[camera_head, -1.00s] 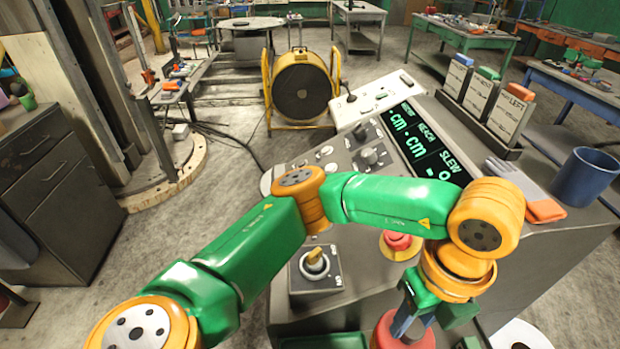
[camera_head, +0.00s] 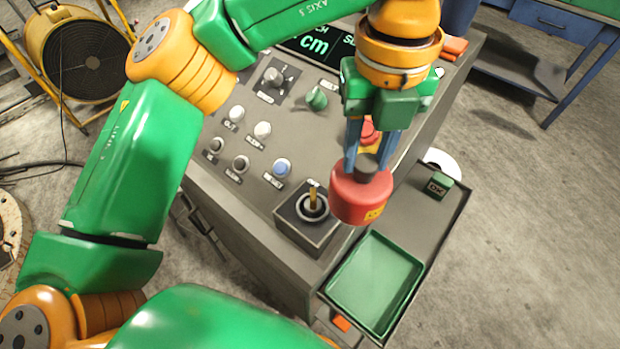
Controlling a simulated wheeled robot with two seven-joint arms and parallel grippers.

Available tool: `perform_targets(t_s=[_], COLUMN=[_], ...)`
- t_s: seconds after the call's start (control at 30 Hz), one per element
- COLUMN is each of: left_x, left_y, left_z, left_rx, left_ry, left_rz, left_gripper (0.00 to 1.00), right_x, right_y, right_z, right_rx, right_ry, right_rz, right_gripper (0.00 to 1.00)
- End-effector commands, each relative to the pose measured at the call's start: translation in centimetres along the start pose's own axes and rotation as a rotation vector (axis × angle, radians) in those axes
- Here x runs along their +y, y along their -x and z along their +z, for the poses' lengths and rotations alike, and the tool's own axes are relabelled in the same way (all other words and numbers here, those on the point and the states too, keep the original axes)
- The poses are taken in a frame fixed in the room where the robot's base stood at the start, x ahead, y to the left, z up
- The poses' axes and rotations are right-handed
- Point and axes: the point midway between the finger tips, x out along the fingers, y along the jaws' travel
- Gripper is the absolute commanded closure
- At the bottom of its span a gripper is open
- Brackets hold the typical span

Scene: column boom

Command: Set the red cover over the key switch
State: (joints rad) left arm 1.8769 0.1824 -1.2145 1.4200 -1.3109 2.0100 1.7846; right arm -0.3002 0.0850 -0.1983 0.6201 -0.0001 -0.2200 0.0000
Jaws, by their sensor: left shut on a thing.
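The red cover (camera_head: 358,200) hangs upright from my left gripper (camera_head: 366,166), which is shut on the dark knob on its top. A yellow label shows on the cover's side. The key switch (camera_head: 313,205) is a dark square box with a ring and a brass key standing up in it, at the console's near edge. The cover is just right of the switch in the picture and hides part of its box's right side; I cannot tell whether they touch. My right gripper is out of view.
A green tray (camera_head: 376,283) lies right of and below the switch. A red button (camera_head: 370,131) on yellow stands behind the cover. A blue reset button (camera_head: 281,168), grey buttons and a green knob (camera_head: 317,98) sit on the panel. A green OK block (camera_head: 440,184) is at right.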

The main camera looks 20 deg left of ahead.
Motion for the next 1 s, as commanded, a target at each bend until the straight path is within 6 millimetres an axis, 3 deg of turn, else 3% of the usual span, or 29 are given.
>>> perform_targets(t_s=[0.1, 0.2, 0.5, 0.6, 0.7, 1.0], left_x=[2.5, 3.8, 6.0, 6.0, 5.9, 5.8], left_y=[-1.5, -3.8, -7.2, -8.9, -9.9, -10.5], left_z=[1.9, 2.9, 4.7, 4.6, 4.7, 4.7], left_rx=[0.004, 0.006, 0.004, 0.003, 0.000, -0.001], left_ry=[0.003, 0.003, 0.003, 0.001, 0.002, 0.002], left_rz=[0.001, 0.001, 0.004, 0.004, 0.001, 0.000], left_gripper=[1.00, 1.00, 1.00, 1.00, 1.00, 1.00], right_x=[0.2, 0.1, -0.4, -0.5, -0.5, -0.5], right_y=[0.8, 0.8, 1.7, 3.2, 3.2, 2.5], right_z=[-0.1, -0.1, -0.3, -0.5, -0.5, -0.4], right_rx=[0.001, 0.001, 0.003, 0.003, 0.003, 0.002], right_ry=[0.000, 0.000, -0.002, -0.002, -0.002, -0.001], right_rz=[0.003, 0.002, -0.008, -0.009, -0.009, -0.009], right_gripper=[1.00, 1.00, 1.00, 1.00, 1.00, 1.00])
